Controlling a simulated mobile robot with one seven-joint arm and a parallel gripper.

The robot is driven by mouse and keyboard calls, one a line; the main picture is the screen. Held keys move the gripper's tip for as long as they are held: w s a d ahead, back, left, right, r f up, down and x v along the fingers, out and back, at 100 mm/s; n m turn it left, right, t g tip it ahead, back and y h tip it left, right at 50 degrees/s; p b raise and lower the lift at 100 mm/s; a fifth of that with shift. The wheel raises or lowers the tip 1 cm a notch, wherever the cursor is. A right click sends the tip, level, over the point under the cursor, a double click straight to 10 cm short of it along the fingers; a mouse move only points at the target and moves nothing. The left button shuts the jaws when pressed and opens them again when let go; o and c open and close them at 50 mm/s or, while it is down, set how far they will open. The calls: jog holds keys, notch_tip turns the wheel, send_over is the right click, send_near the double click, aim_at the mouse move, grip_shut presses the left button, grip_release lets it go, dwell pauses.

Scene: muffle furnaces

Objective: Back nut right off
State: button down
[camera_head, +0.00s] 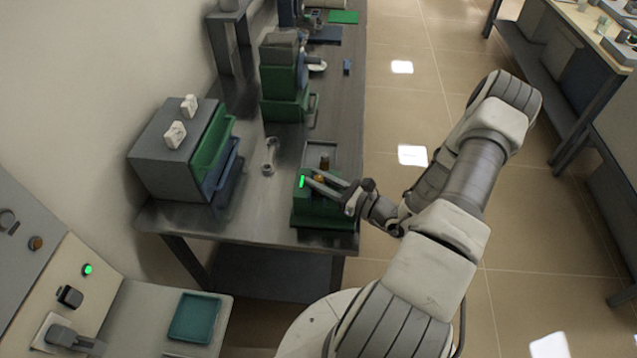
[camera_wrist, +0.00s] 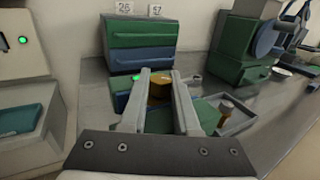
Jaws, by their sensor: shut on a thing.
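A brass-coloured nut (camera_wrist: 158,90) sits between the two fingers of my gripper (camera_wrist: 160,84) in the wrist view. The fingers are shut on it from both sides. In the head view my gripper (camera_head: 318,182) reaches from the right over a green block-like fixture (camera_head: 322,215) near the bench's front edge. The fingers hide most of the nut there. I cannot tell how far the nut sits along any thread.
A small drawer cabinet (camera_head: 165,150) stands left of the fixture. A metal wrench-like tool (camera_head: 269,156) lies between them. A green machine (camera_head: 283,80) stands farther back on the bench. A control panel (camera_head: 70,275) and teal tray (camera_head: 195,318) are at lower left. The floor lies right of the bench.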

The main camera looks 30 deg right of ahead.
jog(key=n+g+y+b, duration=0.1)
jog(key=n+g+y, duration=0.1)
jog(key=n+g+y+b, duration=0.2)
jog(key=g, duration=0.1)
jog(key=n+g+y+b, duration=0.2)
jog(key=y, duration=0.1)
jog(key=shift+f+n, duration=0.25)
jog(key=shift+n, duration=0.05)
jog(key=shift+r+n+g+y+b, duration=0.1)
jog(key=shift+n+g+y+b, duration=0.6)
jog(key=shift+g, duration=0.8)
jog(key=shift+r+n+g+y+b, duration=0.1)
jog(key=shift+n+g+y+b, duration=0.2)
jog(key=shift+n+g+b, duration=0.75)
jog(key=shift+n+g, duration=0.35)
jog(key=shift+g, duration=0.4)
jog(key=c, duration=0.6)
grip_release()
jog(key=shift+c, duration=0.2)
jog(key=s+d+b, duration=0.1)
jog(key=s+d, duration=0.1)
jog(key=d, duration=1.5)
